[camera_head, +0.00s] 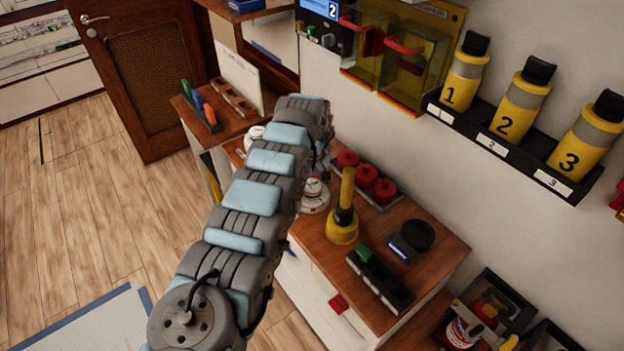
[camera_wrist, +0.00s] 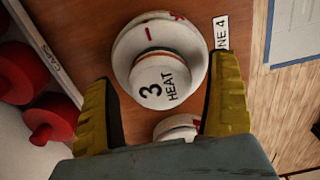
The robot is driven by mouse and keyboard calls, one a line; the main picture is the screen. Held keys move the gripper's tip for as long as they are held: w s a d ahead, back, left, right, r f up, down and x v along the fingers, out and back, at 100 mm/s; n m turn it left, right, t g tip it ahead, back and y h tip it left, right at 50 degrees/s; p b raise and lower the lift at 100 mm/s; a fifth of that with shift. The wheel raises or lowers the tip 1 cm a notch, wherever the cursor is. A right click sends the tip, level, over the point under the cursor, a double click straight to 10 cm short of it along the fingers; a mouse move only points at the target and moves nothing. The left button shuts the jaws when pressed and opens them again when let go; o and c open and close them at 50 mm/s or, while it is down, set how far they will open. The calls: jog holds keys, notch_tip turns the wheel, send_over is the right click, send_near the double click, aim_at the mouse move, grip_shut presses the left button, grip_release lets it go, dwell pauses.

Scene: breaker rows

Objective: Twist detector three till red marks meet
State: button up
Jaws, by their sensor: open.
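Detector three (camera_wrist: 165,82), a white dome lettered "3 HEAT", sits on a round white base (camera_wrist: 196,58) on the wooden top in the wrist view. A red bar on the detector's side and a red mark on the base rim, further right, are apart. My gripper (camera_wrist: 162,68) is open, its yellow fingers on either side of the detector, with no clear contact visible. A second white detector (camera_wrist: 176,124) is partly hidden below by my gripper. In the head view my arm hides the gripper; a white detector (camera_head: 315,192) shows beside the arm, its number unreadable.
Red caps (camera_wrist: 48,118) stand in a tray close to the left finger; they show in the head view too (camera_head: 367,176). Numbered yellow canisters (camera_head: 515,110) hang on the wall.

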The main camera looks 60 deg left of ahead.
aim_at(312, 185)
jog(key=c, duration=1.3)
jog(key=m, duration=0.2)
jog(key=shift+m+p, duration=0.35)
jog(key=shift+m, duration=0.05)
jog(key=shift+c, duration=0.2)
jog(key=m, duration=0.3)
jog(key=shift+m, duration=0.4)
jog(key=o, duration=1.3)
jog(key=shift+c, duration=0.2)
jog(key=shift+r, duration=0.1)
notch_tip(312, 185, up, 12)
